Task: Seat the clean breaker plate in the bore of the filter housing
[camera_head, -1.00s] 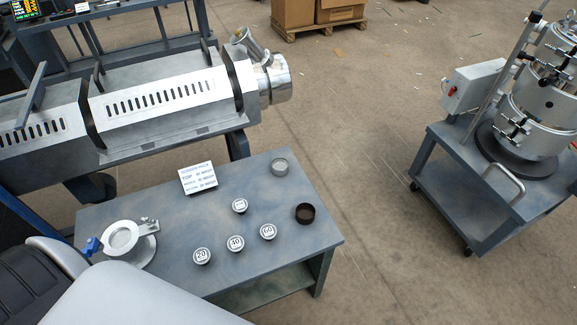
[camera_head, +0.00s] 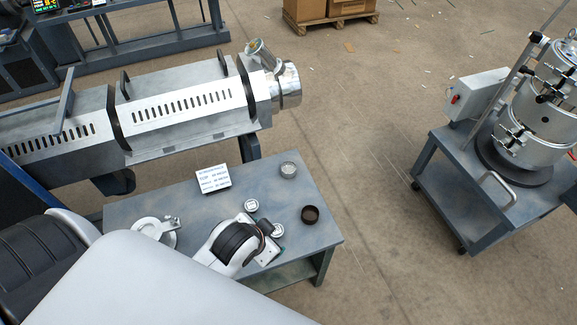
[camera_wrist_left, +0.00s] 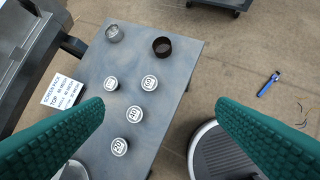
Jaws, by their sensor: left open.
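The light grey perforated breaker plate (camera_head: 289,169) stands at the table's back right; in the left wrist view it is the grey round piece (camera_wrist_left: 114,33) at the top. A dark brown round piece (camera_head: 310,215) sits nearer the right edge, also in the left wrist view (camera_wrist_left: 162,46). The filter housing (camera_head: 153,230), a pale round body with a clamp lug, lies on the table's left; its bore is partly hidden by my arm. My left gripper (camera_wrist_left: 160,105) is open and empty above the table, its green fingers wide apart. My right gripper is not in view.
Several numbered round screen packs (camera_wrist_left: 134,113) stand on the table, some hidden by my arm in the head view. A white sign (camera_head: 213,179) stands at the back. The extruder barrel (camera_head: 190,110) is behind the table. A wheeled cart (camera_head: 480,190) is at right.

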